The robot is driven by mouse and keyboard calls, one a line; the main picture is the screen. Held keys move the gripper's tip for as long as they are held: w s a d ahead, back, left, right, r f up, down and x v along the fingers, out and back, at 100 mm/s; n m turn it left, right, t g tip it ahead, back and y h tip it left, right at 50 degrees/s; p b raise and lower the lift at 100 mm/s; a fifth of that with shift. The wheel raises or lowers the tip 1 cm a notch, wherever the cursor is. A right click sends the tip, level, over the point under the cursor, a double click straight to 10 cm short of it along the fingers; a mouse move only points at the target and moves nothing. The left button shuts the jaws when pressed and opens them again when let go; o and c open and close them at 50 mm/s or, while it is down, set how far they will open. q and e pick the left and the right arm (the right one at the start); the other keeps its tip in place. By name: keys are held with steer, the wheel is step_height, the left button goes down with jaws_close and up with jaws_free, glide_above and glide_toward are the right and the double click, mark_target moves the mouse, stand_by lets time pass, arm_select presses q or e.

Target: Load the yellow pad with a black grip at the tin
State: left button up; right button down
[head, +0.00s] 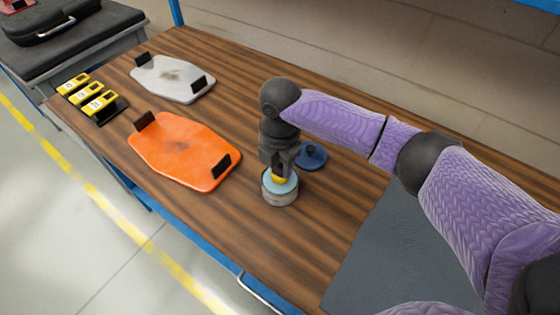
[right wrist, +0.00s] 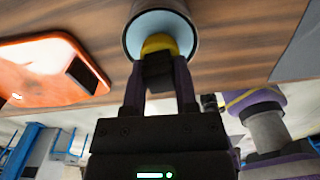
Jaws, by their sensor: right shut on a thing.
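The tin (head: 280,194) is a short round can with a pale blue inside, open at the top, on the wooden table. My right gripper (head: 278,172) points down over it, shut on the black grip of the yellow pad (head: 279,180). In the right wrist view the fingers (right wrist: 160,80) close on the black grip (right wrist: 158,72). The yellow pad (right wrist: 158,44) shows at the mouth of the tin (right wrist: 135,38). Whether the pad touches the tin's contents I cannot tell. My left gripper is not in view.
A dark blue lid (head: 312,156) lies just behind the tin. An orange panel (head: 185,152) and a white panel (head: 172,78), both with black blocks, lie to the left. Several yellow numbered items (head: 86,94) sit at the far left edge. A grey mat (head: 400,250) covers the right.

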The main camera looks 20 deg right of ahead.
steer(key=shift+f, duration=0.3)
stand_by(0.9)
steer(key=shift+f, duration=0.1)
stand_by(0.8)
step_height(320, 180, up, 7)
steer(key=p, duration=0.8)
steer(key=shift+r, duration=0.2)
steer(key=shift+f, duration=0.15)
steer(key=shift+r+m, duration=0.45)
steer(key=shift+m, duration=0.35)
steer(key=s+d+r+m+b, duration=0.1)
steer(key=s+r+m, duration=0.2)
steer(key=m, duration=0.8)
steer(key=s+d+r+m+b, duration=0.1)
steer(key=s+r+m, duration=0.3)
steer(key=m, duration=0.8)
step_height(320, 180, up, 3)
steer(key=shift+s+d+f, duration=0.1)
steer(key=shift+s+d, duration=0.1)
steer(key=shift+s, duration=0.05)
